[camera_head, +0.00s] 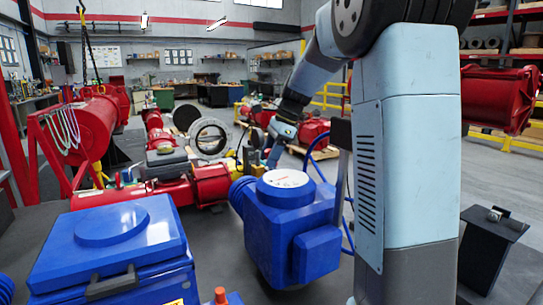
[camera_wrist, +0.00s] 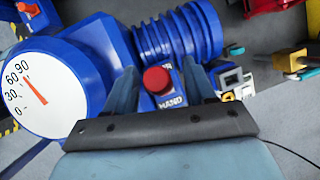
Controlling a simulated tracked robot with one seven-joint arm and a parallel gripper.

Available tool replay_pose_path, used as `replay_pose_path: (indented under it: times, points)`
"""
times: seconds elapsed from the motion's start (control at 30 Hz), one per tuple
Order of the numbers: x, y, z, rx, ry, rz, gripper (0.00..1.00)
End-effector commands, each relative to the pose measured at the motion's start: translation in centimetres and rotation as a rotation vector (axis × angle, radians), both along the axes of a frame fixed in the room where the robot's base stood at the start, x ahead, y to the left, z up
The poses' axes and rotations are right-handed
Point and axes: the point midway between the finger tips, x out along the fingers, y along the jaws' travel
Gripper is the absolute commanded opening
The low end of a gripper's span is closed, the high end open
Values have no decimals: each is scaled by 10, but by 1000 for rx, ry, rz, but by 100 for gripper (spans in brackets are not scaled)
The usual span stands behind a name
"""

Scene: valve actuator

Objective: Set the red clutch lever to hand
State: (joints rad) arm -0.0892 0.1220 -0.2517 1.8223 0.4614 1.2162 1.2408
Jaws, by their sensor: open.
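The blue valve actuator (camera_head: 262,235) stands in the middle of the head view with its white round dial (camera_head: 285,178) on top. In the wrist view the dial (camera_wrist: 40,90) has a red pointer, and the actuator's ribbed blue housing (camera_wrist: 180,35) is beyond it. The red clutch lever's round end (camera_wrist: 156,80) shows beside a label reading HAND (camera_wrist: 173,103). My gripper (camera_wrist: 160,70) is open, with one finger on each side of the red end in the picture. Contact cannot be told. In the head view my gripper (camera_head: 272,155) is behind the actuator, and the lever is hidden.
A blue box-like unit (camera_head: 110,235) stands at the front left. Red machinery (camera_head: 205,185) lies behind the actuator. A dark stand (camera_head: 488,240) is at the right. Open floor (camera_head: 425,150) shows behind my arm. A yellow-handled item (camera_wrist: 290,57) is right of my gripper.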

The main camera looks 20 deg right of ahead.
Motion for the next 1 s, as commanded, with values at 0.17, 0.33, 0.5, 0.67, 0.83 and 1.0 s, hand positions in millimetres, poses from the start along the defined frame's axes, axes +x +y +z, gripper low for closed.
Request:
replay_pose_path:
  times: [0.17,0.33,0.5,0.67,0.83,1.0]
  points:
    - [0,1,-2,0,0,0,54]
    - [0,1,-2,0,0,0,51]
    - [0,1,-1,0,0,0,34]
    - [0,1,-1,0,0,0,19]
    - [0,0,-1,0,-1,0,3]
    - [0,0,-2,0,-1,0,0]
